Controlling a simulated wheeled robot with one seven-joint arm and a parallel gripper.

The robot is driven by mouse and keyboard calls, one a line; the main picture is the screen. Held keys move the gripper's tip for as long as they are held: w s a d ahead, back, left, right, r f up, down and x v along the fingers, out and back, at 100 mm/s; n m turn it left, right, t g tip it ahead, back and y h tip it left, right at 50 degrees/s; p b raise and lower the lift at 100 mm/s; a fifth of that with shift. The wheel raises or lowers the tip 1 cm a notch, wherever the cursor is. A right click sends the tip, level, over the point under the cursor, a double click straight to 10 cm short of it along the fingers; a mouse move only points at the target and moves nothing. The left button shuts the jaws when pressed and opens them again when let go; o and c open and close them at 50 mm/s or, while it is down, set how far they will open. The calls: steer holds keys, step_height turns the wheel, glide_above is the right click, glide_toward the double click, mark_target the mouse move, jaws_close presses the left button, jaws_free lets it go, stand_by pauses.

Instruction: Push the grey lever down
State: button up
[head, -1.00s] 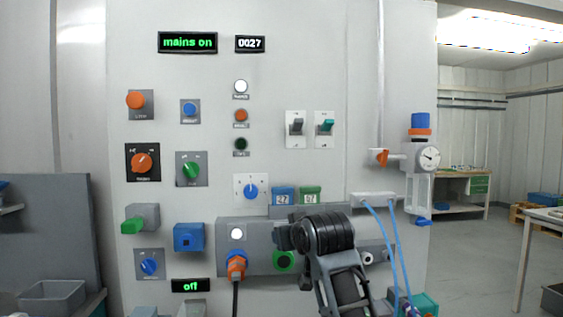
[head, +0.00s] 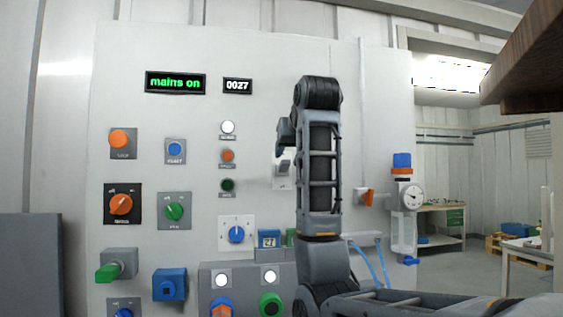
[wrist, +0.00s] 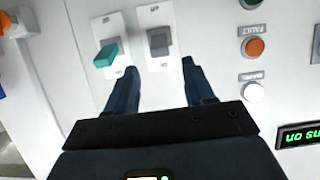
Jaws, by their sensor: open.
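The grey lever (wrist: 159,41) sits on a white plate (wrist: 150,14) on the panel, seen upside down in the wrist view. In the head view the grey lever (head: 284,166) shows only partly, beside my arm. It appears to be in its upper position. A teal-green lever (wrist: 107,54) on a like plate is its neighbour; my arm hides it in the head view. My gripper (wrist: 158,66) is open and empty, its two dark blue fingers spread to either side of the grey lever's plate. It is in front of the panel; I cannot tell whether it touches anything.
An orange button (wrist: 255,47) and a white button (wrist: 253,92) are beside the levers. An orange-handled valve (head: 366,197) and a gauge (head: 411,197) are right of my arm. A brown overhanging object (head: 530,60) fills the upper right of the head view.

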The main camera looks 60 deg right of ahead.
mark_target(286, 160)
steer(key=p+x, duration=0.1)
steer(key=x, duration=0.5)
steer(key=shift+w+d+f, duration=0.15)
steer(key=shift+w+d, duration=0.1)
steer(key=shift+c, duration=0.2)
steer(key=shift+f, duration=0.1)
steer(key=c, duration=0.9)
